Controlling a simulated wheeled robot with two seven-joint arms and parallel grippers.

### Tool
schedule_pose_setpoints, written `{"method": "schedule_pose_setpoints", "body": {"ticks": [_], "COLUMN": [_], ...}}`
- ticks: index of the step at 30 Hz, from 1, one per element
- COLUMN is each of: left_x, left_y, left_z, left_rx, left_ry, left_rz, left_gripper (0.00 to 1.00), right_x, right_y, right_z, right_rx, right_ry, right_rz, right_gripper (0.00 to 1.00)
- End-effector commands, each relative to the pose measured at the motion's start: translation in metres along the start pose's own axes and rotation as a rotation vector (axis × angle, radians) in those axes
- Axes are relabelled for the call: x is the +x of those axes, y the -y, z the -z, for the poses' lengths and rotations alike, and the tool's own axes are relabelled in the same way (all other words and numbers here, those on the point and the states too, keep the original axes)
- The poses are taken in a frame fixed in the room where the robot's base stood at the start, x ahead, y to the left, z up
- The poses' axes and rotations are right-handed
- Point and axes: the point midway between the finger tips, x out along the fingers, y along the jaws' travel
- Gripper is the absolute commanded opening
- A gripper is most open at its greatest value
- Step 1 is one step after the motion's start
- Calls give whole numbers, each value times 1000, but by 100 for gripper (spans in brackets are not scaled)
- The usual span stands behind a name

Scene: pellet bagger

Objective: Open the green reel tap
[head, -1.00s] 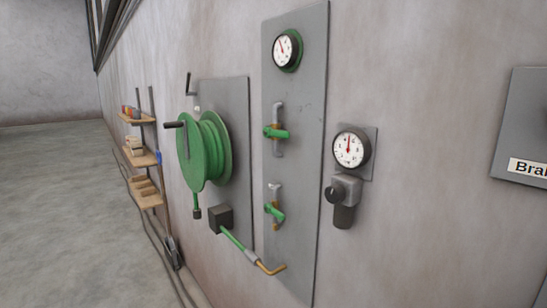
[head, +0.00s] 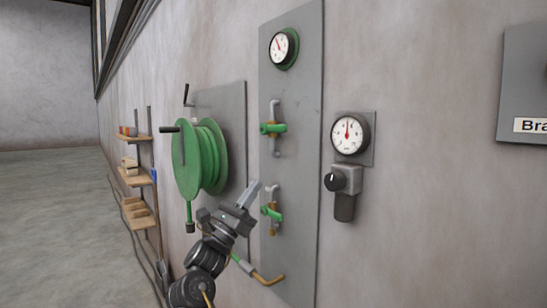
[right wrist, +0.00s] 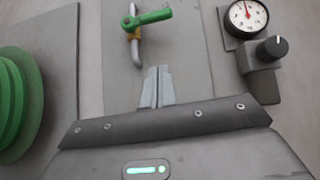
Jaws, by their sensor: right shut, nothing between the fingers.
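Two taps with green levers sit on a tall grey panel (head: 290,160). The upper tap (head: 273,128) is level with a gauge; the lower tap (head: 272,212) is below it. No label shows which belongs to the reel. A green hose reel (head: 200,158) is mounted to their left. My right gripper (head: 250,192) is shut and empty, its fingers just left of the lower tap in the head view; contact cannot be told. In the right wrist view its fingertips (right wrist: 158,72) point up below a green-levered tap (right wrist: 148,18), apparently the upper one, lever pointing right. My left gripper is out of view.
A round gauge (head: 283,47) tops the panel. Another gauge (head: 349,133) with a black knob (head: 335,181) stands right of it. A wooden shelf rack (head: 137,176) is at the left. The floor at left is open.

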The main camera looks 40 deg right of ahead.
Motion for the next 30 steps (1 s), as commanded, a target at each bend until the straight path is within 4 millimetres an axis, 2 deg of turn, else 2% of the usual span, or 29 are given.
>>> {"method": "schedule_pose_setpoints", "body": {"ticks": [5,8,14,21,24,30], "left_x": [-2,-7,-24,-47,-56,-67], "left_y": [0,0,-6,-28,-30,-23], "left_z": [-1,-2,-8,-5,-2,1], "left_rx": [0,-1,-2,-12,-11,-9], "left_ry": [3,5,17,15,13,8], "left_rz": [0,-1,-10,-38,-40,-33], "left_gripper": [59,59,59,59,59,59], "right_x": [5,15,52,102,115,127], "right_y": [2,2,2,2,2,2], "right_z": [-1,-2,-5,-4,-13,-26], "right_rx": [11,8,7,6,9,7], "right_ry": [-2,0,1,1,1,0], "right_rz": [9,9,8,6,4,4], "right_gripper": [0,0,0,0,0,0]}}
